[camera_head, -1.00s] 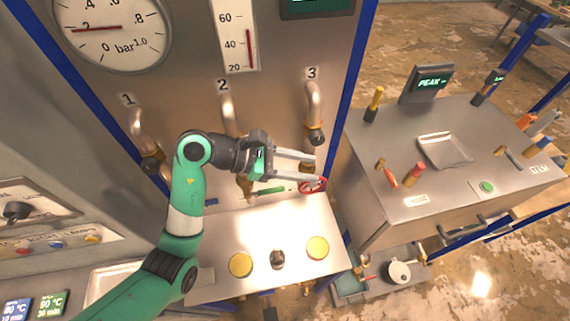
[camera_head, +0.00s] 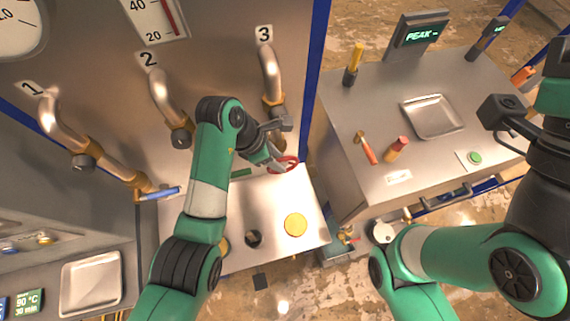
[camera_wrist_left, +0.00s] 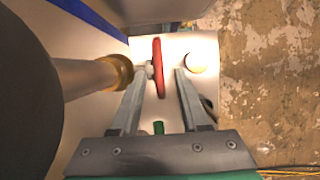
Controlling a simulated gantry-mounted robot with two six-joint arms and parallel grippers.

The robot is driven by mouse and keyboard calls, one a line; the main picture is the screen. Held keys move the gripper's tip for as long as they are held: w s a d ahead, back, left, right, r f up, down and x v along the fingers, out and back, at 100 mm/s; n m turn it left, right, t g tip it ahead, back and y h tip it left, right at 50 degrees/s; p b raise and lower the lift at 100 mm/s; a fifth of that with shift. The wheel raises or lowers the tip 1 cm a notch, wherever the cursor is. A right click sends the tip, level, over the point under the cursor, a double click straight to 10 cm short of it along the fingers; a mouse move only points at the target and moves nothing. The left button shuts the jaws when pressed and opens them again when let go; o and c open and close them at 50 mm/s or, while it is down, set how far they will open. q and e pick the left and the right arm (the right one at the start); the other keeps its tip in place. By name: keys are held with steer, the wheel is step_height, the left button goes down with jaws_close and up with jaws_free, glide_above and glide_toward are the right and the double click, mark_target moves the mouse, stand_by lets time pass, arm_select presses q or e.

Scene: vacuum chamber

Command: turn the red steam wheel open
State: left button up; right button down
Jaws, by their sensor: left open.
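The red steam wheel (camera_head: 285,164) sits at the foot of pipe 3, seen partly behind my left gripper (camera_head: 276,157) in the head view. In the left wrist view the red wheel (camera_wrist_left: 158,68) shows nearly edge-on. The fingers of my left gripper (camera_wrist_left: 162,75) are open, with the wheel's rim between their tips, nearer the left finger. A gap shows on the right side of the rim; whether the left finger touches it I cannot tell. My right arm stands at the right of the head view, its gripper fingers out of view.
Pipe 3 (camera_head: 269,65) with a brass collar rises beside the wheel. A blue-handled valve (camera_head: 159,193) is at pipe 1. A ledge with a yellow button (camera_head: 295,224) lies below. A steel bench with a tray (camera_head: 433,116) and tools stands to the right.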

mark_target(286, 166)
arm_select(q)
steer(key=b+x, duration=0.1)
steer(key=x, duration=0.5)
steer(key=shift+d+f, duration=0.2)
steer(key=shift+f, duration=0.1)
steer(key=shift+c, duration=0.2)
steer(key=shift+w, duration=0.1)
jaws_close()
